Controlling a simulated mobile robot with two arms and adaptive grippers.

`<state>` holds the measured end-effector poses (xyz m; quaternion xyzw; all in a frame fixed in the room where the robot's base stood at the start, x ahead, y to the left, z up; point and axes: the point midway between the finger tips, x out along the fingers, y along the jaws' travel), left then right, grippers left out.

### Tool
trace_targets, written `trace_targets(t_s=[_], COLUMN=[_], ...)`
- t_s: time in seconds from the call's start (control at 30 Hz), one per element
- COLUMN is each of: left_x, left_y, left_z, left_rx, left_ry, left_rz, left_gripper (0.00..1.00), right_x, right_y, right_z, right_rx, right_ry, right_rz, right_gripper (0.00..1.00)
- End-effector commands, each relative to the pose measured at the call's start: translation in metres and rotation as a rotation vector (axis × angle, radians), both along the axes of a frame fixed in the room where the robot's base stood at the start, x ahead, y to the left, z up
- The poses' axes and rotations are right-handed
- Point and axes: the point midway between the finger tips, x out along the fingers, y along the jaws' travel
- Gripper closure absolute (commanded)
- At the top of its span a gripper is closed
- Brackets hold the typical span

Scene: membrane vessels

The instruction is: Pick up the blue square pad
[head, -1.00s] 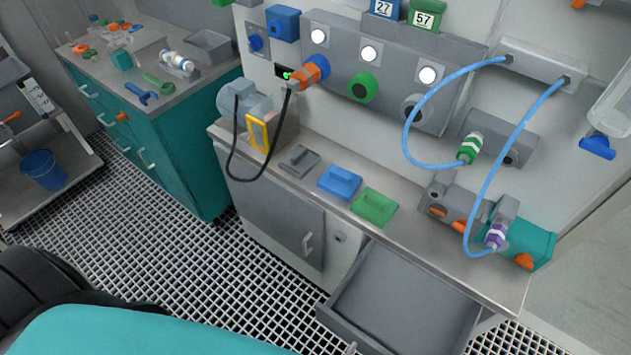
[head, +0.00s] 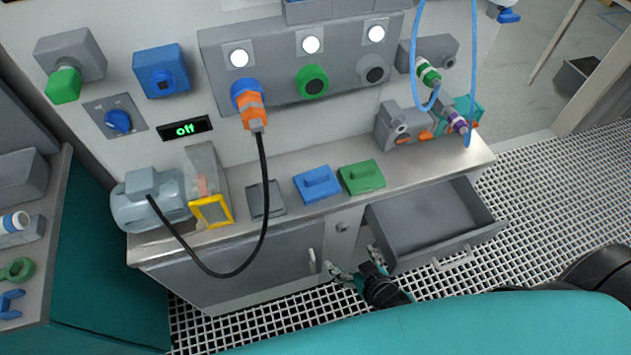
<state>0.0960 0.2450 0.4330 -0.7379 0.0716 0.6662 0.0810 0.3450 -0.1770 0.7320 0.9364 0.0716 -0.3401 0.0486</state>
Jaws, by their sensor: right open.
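The blue square pad (head: 317,184) lies flat on the narrow grey counter and has a raised grip bar on top. A green pad (head: 362,177) lies just to its right and a grey pad (head: 266,199) to its left. My right gripper (head: 354,263) is open and empty, low in front of the counter near the left side of the open drawer. It is below the blue pad and apart from it. My left gripper is out of view.
An open, empty drawer (head: 432,222) sticks out below the counter on the right. A black cable (head: 264,190) hangs in a loop from the orange plug (head: 253,110) to the grey motor (head: 152,200). A yellow-framed box (head: 212,211) stands left of the pads.

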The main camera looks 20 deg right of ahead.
Motion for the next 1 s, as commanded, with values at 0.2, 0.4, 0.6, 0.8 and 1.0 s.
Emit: trace_targets(t_s=[0.2, 0.4, 0.6, 0.8, 1.0], left_x=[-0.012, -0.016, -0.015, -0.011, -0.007], left_y=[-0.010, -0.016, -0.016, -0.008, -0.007], left_z=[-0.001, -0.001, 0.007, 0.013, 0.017], left_rx=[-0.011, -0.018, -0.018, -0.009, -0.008], left_ry=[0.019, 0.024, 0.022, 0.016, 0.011], left_rz=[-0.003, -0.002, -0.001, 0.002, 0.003], left_gripper=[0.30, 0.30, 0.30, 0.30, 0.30], right_x=[0.022, 0.027, 0.061, 0.101, 0.129], right_y=[0.007, 0.008, 0.012, 0.018, 0.022], right_z=[0.137, 0.181, 0.173, 0.155, 0.141], right_rx=[0.059, 0.081, 0.083, 0.084, 0.082], right_ry=[-0.220, -0.292, -0.299, -0.297, -0.296], right_rz=[-0.020, -0.029, -0.030, -0.030, -0.031], right_gripper=[0.12, 0.12, 0.12, 0.12, 0.12])
